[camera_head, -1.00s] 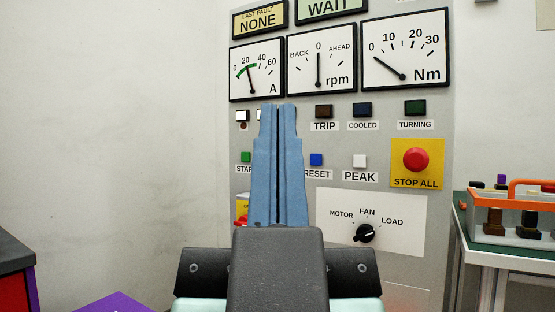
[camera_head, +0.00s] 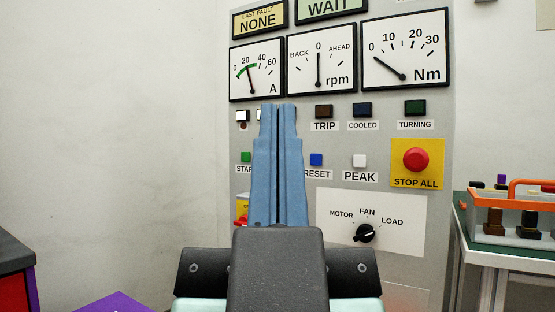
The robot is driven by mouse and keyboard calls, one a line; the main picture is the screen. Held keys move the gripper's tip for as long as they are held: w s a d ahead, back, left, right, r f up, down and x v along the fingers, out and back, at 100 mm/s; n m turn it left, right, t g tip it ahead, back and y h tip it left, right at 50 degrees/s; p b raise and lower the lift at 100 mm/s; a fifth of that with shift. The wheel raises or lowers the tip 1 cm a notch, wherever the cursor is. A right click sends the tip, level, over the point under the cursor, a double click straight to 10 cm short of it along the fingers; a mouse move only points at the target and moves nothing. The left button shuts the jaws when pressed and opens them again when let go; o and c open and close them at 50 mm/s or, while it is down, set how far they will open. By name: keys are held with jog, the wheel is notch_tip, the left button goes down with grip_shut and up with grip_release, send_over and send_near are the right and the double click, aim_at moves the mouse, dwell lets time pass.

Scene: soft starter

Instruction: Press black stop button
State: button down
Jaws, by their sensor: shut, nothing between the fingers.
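My gripper (camera_head: 278,108) is shut and empty, its blue fingers pointing up in front of the grey control panel (camera_head: 440,160). It hides the panel's strip between the green START button (camera_head: 246,157) and the blue RESET button (camera_head: 316,160). No black stop button shows; that spot is behind my fingers. A red STOP ALL button (camera_head: 416,159) on a yellow plate sits at the right. I cannot tell whether my fingers touch the panel.
A white PEAK button (camera_head: 359,161) and a black rotary knob (camera_head: 365,233) are right of my gripper. Gauges (camera_head: 320,62) line the panel top. A green-topped table (camera_head: 462,212) with a clear, orange-handled box (camera_head: 515,220) stands at right. A dark-topped red cabinet (camera_head: 15,258) is at left.

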notch_tip(320, 180, up, 9)
jog(key=p, duration=0.9)
jog(key=shift+r, duration=0.2)
